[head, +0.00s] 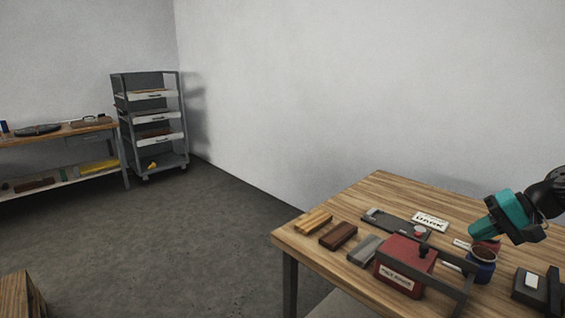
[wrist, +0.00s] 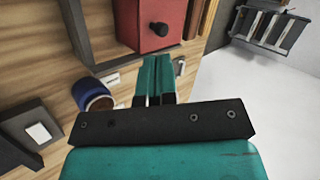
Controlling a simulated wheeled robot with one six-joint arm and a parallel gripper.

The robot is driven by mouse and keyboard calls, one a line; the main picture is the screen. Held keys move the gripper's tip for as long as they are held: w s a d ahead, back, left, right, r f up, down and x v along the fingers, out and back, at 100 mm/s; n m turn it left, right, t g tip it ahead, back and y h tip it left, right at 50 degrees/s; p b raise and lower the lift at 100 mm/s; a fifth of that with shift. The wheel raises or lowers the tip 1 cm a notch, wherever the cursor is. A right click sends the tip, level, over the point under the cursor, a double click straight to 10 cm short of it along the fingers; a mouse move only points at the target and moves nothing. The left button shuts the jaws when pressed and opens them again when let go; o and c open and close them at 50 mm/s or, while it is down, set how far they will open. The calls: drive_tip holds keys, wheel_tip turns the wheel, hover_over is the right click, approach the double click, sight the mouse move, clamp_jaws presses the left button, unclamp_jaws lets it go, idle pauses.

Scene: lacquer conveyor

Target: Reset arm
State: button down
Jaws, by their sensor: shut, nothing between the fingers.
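My gripper (head: 480,229) is at the right of the head view, above the wooden table (head: 376,187), with its teal fingers angled down and to the left. In the wrist view my gripper (wrist: 156,62) has its two teal fingers side by side, shut and empty. Below it, the blue jar (head: 484,272) with a brown top stands on the table. In the wrist view the jar (wrist: 97,104) lies left of the fingers. A red box (wrist: 146,20) appears beyond the fingertips. My fingers do not visibly grip anything.
The red box (head: 397,280) has a white label and a dark bar beside it. Yellowish (head: 314,221), brown (head: 338,236) and grey (head: 364,250) blocks lie near the table's left edge. A "DARK" card (head: 430,221) lies behind. A rack (head: 150,121) and a bench (head: 75,131) stand across open floor.

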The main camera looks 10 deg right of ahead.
drive_tip(key=a+r+n+g, duration=0.2)
drive_tip(key=a+r+n, duration=0.15)
drive_tip(key=a, duration=0.85)
drive_tip(key=a+r+n+g, duration=0.2)
drive_tip(key=a+r+n, duration=0.15)
drive_tip(key=a, duration=0.95)
drive_tip(key=s+a+n+g+h, duration=0.1)
drive_tip(key=s+a+n+h, duration=0.1)
drive_tip(key=s+a+n, duration=0.6)
drive_tip(key=s+a+r, duration=0.1)
drive_tip(key=s+a, duration=0.4)
drive_tip(key=s, duration=0.2)
drive_tip(key=shift+a+g, duration=0.25)
drive_tip(key=shift+g, duration=0.15)
drive_tip(key=shift+s, duration=0.1)
